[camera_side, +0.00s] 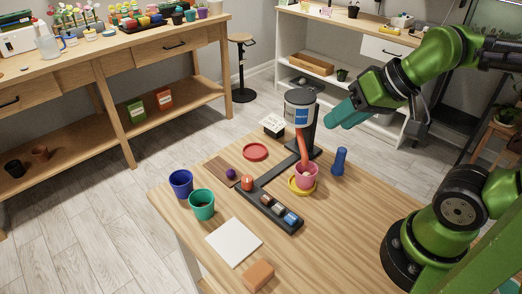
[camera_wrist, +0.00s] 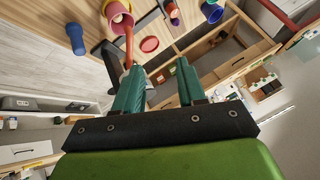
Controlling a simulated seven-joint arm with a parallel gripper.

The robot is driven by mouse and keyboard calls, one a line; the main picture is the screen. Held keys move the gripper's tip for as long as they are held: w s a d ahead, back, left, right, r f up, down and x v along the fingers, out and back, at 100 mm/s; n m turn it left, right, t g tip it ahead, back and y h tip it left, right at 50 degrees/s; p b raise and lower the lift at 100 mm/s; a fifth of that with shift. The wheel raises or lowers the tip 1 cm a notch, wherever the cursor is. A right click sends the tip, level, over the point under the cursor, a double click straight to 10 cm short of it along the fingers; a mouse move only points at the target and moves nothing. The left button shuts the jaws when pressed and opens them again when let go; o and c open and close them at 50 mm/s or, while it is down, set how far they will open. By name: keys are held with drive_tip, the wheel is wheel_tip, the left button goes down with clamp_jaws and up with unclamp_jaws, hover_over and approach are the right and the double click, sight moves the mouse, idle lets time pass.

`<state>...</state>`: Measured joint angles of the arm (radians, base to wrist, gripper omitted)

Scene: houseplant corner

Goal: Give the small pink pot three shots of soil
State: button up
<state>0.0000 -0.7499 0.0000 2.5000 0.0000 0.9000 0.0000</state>
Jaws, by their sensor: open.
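The small pink pot (camera_side: 306,176) stands upright on a yellow saucer (camera_side: 294,189) on the wooden table; it also shows at the top of the wrist view (camera_wrist: 117,15). A dispenser canister (camera_side: 300,110) with a blue and white label stands on a black post behind it. Its orange-red chute (camera_side: 301,148) slopes down to the pot's mouth. How much soil is in the pot I cannot tell. My gripper (camera_side: 337,121), with teal fingers, is open and empty, in the air right of the canister. The fingers (camera_wrist: 160,66) are apart in the wrist view.
A black base with an orange-red knob (camera_side: 247,183) and several small blocks (camera_side: 279,209) lies before the pot. A blue peg-shaped object (camera_side: 339,161) stands right of it. A red dish (camera_side: 255,152), blue pot (camera_side: 181,183), teal pot (camera_side: 201,204), white sheet (camera_side: 233,242) and orange block (camera_side: 259,275) surround it.

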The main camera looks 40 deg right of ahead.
clamp_jaws()
idle(1.4)
